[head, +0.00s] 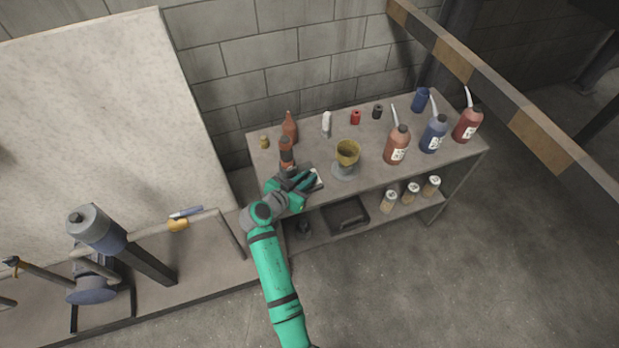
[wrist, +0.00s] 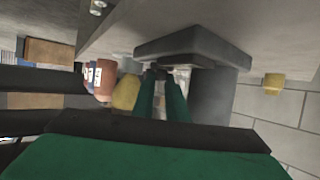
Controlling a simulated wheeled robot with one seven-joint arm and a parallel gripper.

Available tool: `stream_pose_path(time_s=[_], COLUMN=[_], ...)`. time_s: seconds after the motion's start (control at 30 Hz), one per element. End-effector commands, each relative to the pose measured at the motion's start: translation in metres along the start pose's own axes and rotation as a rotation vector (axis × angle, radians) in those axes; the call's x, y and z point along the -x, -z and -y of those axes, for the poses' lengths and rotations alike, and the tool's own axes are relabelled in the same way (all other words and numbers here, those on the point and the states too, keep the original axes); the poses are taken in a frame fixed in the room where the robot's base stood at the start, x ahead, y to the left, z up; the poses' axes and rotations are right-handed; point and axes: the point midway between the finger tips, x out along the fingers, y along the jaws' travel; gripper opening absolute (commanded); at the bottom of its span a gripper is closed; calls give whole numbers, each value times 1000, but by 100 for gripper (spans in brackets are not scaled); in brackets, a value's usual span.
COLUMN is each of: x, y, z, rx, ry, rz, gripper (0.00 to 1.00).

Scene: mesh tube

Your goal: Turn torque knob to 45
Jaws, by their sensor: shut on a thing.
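My gripper (head: 300,183) is over the near left part of the workbench, at a low dark device with a pale face (head: 317,178). In the wrist view, my two green fingers (wrist: 161,88) are close together at the device's grey slab (wrist: 195,45). They are shut on a small dark part (wrist: 166,67) at the slab, which looks like the torque knob. My fingers mostly cover it. No scale or number can be read, so its setting cannot be told.
A yellow cup on a grey stand (head: 347,152) is close to the right of my gripper. A brown-red bottle (head: 290,126) stands behind. Several pump bottles, such as the blue one (head: 433,135), fill the right side. A striped beam (head: 480,80) crosses at upper right.

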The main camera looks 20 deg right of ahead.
Motion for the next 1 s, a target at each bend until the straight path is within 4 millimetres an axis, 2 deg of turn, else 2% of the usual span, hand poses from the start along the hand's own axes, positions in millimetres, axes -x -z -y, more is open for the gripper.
stream_pose_path(time_s=[0.37, 0.4, 0.47, 0.5, 0.87, 1.0], x=[1, 1, 1, 1, 2, 10], y=[-2, -2, -2, -2, -1, 0], z=[1, 1, 1, 1, 1, 4], rx=[-9, -9, -9, -9, -10, -10], ry=[-22, -22, -22, -22, -21, -22], rz=[2, 2, 2, 2, 0, 0], gripper=[0, 15, 29, 31, 31, 31])
